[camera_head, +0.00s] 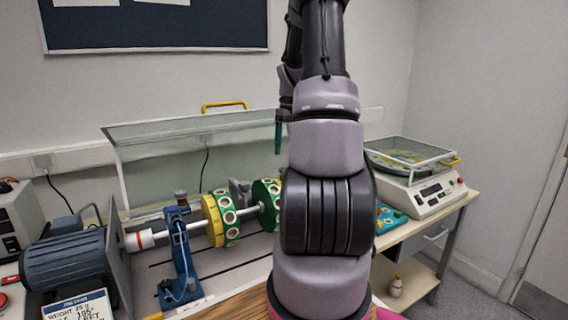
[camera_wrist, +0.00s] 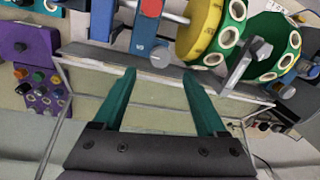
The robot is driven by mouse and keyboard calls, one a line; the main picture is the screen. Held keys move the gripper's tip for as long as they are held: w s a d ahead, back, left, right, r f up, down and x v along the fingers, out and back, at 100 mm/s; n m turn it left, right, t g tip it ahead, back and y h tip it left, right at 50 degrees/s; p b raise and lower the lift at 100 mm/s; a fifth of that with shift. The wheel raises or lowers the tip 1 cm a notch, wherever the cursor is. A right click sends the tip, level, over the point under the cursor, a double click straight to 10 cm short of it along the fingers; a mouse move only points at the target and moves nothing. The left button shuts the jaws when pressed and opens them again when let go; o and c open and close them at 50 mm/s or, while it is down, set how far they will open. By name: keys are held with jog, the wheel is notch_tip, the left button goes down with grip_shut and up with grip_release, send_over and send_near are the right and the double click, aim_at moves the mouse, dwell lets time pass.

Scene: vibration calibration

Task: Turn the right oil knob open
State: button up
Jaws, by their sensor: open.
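In the head view, a blue bearing stand (camera_head: 181,250) carries the left end of the shaft, with a grey knob (camera_head: 181,196) on top. The right end of the shaft is hidden behind my arm. In the wrist view, a blue stand (camera_wrist: 150,32) has a round grey knob (camera_wrist: 160,57) at its end. I cannot tell for certain whether this is the right oil knob. My gripper (camera_wrist: 158,98) is open and empty, its two teal fingers spread apart over the clear cover, with the grey knob beyond and between them. One finger shows in the head view, pointing down.
A yellow disc (camera_head: 214,221) and a green disc (camera_head: 266,204) sit on the shaft. A clear raised cover (camera_head: 160,165) with a yellow handle stands behind. A blue motor (camera_head: 68,265) is at left, a balance (camera_head: 425,192) at right. A purple box with coloured knobs (camera_wrist: 38,60) shows at left.

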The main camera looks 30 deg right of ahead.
jog(key=f, duration=0.6)
jog(key=shift+a, duration=0.35)
grip_shut()
